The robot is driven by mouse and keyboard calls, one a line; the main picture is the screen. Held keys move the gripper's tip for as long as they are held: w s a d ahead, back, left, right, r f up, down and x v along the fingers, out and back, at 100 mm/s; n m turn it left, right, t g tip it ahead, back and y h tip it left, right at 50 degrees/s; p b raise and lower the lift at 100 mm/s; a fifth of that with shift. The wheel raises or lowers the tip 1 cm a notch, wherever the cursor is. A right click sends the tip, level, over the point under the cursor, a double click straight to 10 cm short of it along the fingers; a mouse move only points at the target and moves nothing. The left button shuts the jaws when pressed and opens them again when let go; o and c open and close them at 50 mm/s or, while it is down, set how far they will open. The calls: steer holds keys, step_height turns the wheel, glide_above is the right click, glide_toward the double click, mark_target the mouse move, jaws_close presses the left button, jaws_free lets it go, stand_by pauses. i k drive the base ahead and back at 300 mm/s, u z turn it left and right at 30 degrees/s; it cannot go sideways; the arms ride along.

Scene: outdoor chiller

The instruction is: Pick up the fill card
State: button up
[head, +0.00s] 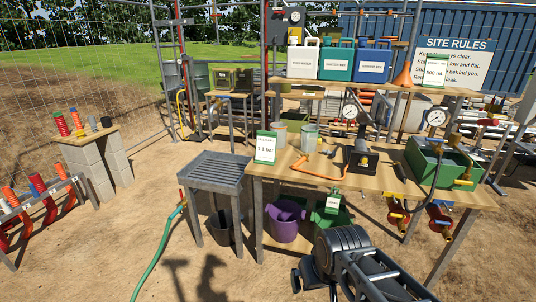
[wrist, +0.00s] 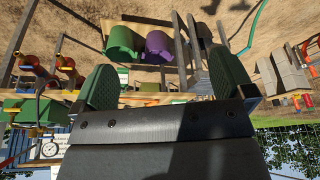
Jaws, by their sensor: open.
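The card that appears to be the fill card (head: 265,148) is white with a green edge and reads "1.1 bar" under a smaller line. It stands upright at the left front corner of the wooden workbench (head: 390,187) in the head view. The wrist view is upside down. In the head view my dark arm is at the bottom right, in front of the bench and apart from the card.
A slatted metal stand (head: 215,172) adjoins the bench's left. An orange hose (head: 318,174), a hand pump (head: 362,157) and a green case (head: 440,160) lie on the bench. Other cards are on the shelf (head: 436,72) and below (head: 333,203). A purple bucket (head: 286,220) stands underneath. Bare ground lies in front.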

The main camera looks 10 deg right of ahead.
mark_target(266, 149)
steer(key=u, duration=0.5)
steer(key=i, duration=1.1)
steer(key=u, duration=0.4)
steer(key=i, duration=1.85)
steer(key=z, duration=0.5)
